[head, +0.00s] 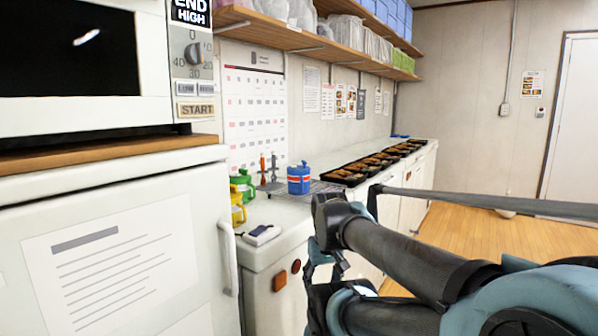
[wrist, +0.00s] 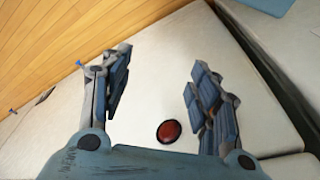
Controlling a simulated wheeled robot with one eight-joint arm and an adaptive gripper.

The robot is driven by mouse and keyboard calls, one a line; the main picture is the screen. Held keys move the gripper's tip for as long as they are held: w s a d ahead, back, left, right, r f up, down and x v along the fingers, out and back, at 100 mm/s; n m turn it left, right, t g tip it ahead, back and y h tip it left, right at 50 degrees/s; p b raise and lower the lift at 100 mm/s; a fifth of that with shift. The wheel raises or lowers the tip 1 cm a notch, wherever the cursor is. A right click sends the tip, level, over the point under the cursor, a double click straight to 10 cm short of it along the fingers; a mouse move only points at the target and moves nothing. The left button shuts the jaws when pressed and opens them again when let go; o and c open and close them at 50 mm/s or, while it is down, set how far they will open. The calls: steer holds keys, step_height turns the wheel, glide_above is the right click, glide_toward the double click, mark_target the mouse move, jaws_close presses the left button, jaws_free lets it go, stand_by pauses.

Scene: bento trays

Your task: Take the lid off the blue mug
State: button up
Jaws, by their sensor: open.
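The blue mug (head: 299,181) stands upright on the counter in the head view, with a red and white band around it and a blue lid (head: 299,168) on top. My gripper (wrist: 150,95) is open and empty in the wrist view, its two fingers spread apart in front of a white cabinet face with a red round spot. In the head view my arm is at the lower right, and the gripper is low in front of the counter, nearer to me than the mug and partly hidden by arm links. The mug is not in the wrist view.
A small dark-topped box (head: 262,235) lies on the near counter. Several bento trays (head: 343,177) line the counter behind. A white fridge (head: 110,240) stands close on the left.

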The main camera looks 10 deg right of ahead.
steer(key=o, duration=0.7)
steer(key=shift+n, duration=0.6)
steer(key=w+r, duration=0.1)
steer(key=r, duration=0.1)
steer(key=w+r, duration=0.1)
steer(key=r, duration=0.1)
steer(key=shift+w+r, duration=0.1)
steer(key=shift+w, duration=0.2)
step_height(320, 180, up, 39)
steer(key=n+g, duration=0.2)
steer(key=n, duration=1.4)
glide_above(304, 161)
steer(key=f, duration=1.1)
steer(key=shift+a+f, duration=0.3)
steer(key=shift+f, duration=0.1)
steer(key=shift+d+f, duration=0.15)
steer(key=shift+f, duration=1.15)
steer(key=shift+d+f, duration=0.1)
steer(key=shift+f, duration=1.15)
